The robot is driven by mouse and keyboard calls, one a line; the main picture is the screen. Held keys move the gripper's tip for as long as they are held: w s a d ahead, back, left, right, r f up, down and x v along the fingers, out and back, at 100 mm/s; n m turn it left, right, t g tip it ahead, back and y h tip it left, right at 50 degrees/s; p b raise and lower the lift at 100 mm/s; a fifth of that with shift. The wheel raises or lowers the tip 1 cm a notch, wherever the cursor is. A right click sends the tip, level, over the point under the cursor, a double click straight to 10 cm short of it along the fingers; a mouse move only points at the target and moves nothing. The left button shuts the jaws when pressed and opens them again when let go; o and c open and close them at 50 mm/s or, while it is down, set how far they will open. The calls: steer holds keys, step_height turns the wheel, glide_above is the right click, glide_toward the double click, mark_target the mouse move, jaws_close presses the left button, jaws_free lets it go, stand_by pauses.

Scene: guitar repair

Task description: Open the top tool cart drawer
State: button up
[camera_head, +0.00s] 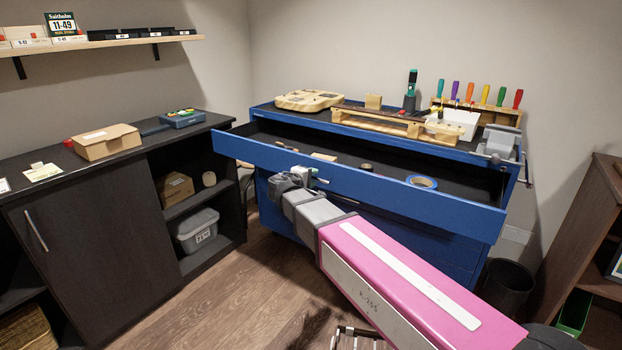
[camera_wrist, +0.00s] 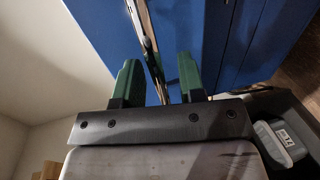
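The blue tool cart (camera_head: 270,190) stands against the back wall. Its top drawer is pulled well out, with the long blue drawer front (camera_head: 400,193) standing clear of the cart body and the dark inside showing. My gripper (camera_head: 306,176) is at the drawer front, left of its middle. In the wrist view my gripper (camera_wrist: 158,78) has its two green fingers apart. A narrow pale edge and a dark bar, perhaps the drawer handle (camera_wrist: 150,52), run between them, with gaps beside both fingers. Contact cannot be told.
Blue tape (camera_head: 422,182) and small items lie in the drawer. A guitar body (camera_head: 309,99), a wooden rack and screwdrivers stand on the cart top. A dark cabinet (camera_head: 95,240) is left, a bin (camera_head: 508,287) and brown shelf (camera_head: 580,230) right. Floor is free between cabinet and cart.

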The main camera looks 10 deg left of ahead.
steer(key=v, duration=1.1)
